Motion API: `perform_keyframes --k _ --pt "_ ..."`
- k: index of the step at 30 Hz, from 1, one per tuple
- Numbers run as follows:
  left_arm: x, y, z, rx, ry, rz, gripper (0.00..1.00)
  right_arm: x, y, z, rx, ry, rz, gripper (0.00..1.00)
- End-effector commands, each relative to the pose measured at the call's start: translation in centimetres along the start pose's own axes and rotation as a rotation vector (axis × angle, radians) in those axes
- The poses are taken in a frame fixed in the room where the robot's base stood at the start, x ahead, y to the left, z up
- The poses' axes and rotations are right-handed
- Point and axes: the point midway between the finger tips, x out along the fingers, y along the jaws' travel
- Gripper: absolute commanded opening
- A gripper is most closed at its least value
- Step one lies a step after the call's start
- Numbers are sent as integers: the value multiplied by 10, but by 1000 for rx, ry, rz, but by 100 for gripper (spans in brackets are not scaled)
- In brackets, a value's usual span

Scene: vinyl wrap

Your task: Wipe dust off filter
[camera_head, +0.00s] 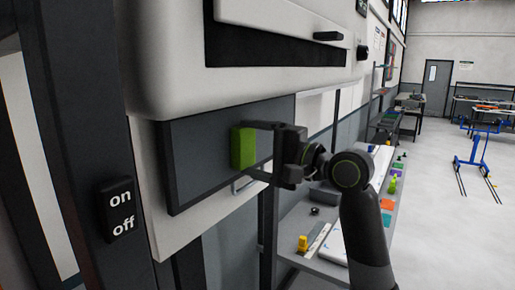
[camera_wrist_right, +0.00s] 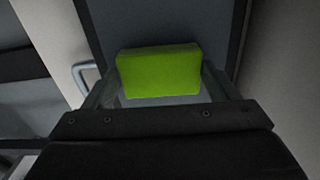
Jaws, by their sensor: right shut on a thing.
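The filter is a dark grey rectangular panel (camera_head: 205,160) in a darker frame on the side of the white machine. No dust can be made out on it at this size. My right gripper (camera_head: 258,152) is shut on a green sponge block (camera_head: 242,148) and holds it at the panel's right half. The sponge (camera_wrist_right: 158,72) also shows between the fingers in the right wrist view, with the grey panel (camera_wrist_right: 155,22) behind it. I cannot tell whether the sponge touches the panel. My left gripper is not in view.
A black on/off switch (camera_head: 116,209) is on the dark post at the left. A metal handle (camera_head: 243,186) sits below the panel. The machine's white housing (camera_head: 175,75) overhangs the panel. A grey shelf (camera_head: 312,262) with small items stands behind my right arm.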

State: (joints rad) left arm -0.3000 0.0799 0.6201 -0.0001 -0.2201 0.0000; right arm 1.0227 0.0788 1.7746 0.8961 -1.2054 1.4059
Motion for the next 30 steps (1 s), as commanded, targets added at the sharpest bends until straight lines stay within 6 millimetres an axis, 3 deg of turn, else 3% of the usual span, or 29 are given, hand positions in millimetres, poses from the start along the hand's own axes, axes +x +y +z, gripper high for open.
perform_keyframes --k 12,23,30 --pt "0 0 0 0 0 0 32 1 0 30 1 0 -1 63" --pt "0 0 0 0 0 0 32 0 -11 28 -1 1 0 63" --pt "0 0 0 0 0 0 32 1 -11 10 1 3 2 63"
